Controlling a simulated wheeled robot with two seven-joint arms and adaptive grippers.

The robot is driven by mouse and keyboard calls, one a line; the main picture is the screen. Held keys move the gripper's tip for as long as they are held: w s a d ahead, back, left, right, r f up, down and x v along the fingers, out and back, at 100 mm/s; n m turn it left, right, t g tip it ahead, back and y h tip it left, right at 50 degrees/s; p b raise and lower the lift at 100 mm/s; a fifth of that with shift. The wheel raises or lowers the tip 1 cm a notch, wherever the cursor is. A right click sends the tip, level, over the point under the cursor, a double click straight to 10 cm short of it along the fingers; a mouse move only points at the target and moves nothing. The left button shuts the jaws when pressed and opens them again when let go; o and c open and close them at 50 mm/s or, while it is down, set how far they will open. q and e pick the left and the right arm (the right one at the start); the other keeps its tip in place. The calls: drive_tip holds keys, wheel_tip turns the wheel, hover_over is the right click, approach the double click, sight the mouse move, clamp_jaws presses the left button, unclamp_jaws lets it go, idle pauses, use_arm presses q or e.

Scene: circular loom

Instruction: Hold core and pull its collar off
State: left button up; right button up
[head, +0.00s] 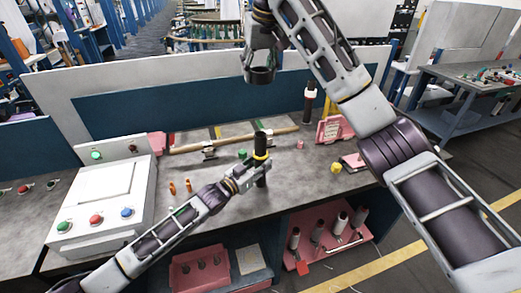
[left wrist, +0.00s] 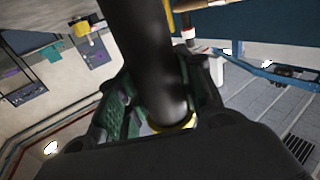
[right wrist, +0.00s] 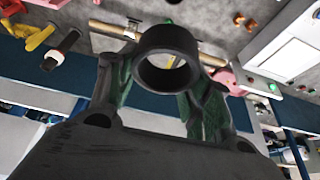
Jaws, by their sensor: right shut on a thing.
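The black core (head: 261,172) stands upright above the table in the head view, with a yellow band (head: 261,154) near its upper part. My left gripper (head: 256,170) is shut around it, below the band. In the left wrist view the core (left wrist: 148,50) runs between the green-padded fingers, with some yellow at its near end. My right gripper (head: 261,64) is shut on a dark ring-shaped collar (head: 262,76), high above and apart from the core. In the right wrist view the collar (right wrist: 168,62) sits between the fingertips, its hole open and empty.
A white control box (head: 103,205) with coloured buttons stands at left. A wooden bar (head: 232,139) lies behind the core. A dark post with a white band (head: 310,94) and a pink box (head: 334,129) stand at back right. Below are pink bins with cylinders (head: 322,236).

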use_arm(q)
drive_tip(key=o, duration=0.4)
drive_tip(key=v, duration=1.2)
idle(0.6)
idle(0.5)
